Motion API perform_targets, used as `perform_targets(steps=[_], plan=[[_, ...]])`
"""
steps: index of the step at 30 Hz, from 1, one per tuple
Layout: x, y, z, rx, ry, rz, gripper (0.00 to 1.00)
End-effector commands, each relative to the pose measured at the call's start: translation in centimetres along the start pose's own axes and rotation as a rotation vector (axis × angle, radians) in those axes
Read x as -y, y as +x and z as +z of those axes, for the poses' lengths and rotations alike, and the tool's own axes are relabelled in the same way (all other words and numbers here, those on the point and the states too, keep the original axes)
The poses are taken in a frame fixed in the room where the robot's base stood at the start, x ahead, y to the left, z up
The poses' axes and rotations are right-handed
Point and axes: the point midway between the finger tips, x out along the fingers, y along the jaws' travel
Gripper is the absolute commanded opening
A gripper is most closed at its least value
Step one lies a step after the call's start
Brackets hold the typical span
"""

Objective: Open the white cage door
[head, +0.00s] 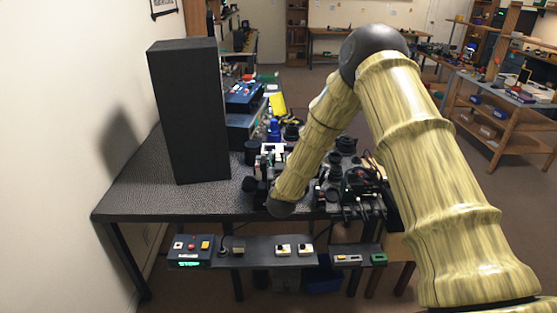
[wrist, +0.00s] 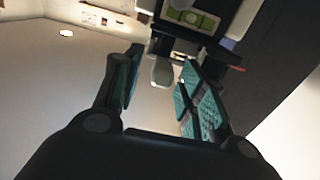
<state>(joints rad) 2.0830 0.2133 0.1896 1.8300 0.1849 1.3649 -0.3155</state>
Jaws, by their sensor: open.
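In the wrist view my gripper (wrist: 161,65) is open, with a teal-padded finger on each side. A pale rounded piece (wrist: 162,73) shows between the fingertips, below a dark device with a pale green panel (wrist: 190,19). I cannot tell whether the fingers touch it. No cage door can be made out for certain in either view. In the head view a small white part (head: 272,148) shows just left of my forearm, among dark equipment. My arm hides much of that area, and my gripper is not clear there.
A tall black box (head: 190,110) stands on the left of the dark textured table (head: 135,190). Blue devices (head: 243,97) and lens parts crowd the back and right. A low shelf with a control box (head: 191,249) runs along the front. The table's front left is clear.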

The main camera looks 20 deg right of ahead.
Motion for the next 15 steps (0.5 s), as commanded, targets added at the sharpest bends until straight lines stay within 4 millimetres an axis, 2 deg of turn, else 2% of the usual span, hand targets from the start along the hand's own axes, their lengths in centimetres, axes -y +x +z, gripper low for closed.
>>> perform_targets(steps=[9,15], plan=[[0.01,0.16,0.04,0.0,0.0,0.0,0.39],[0.01,0.14,0.04,0.001,0.0,0.0,0.03]])
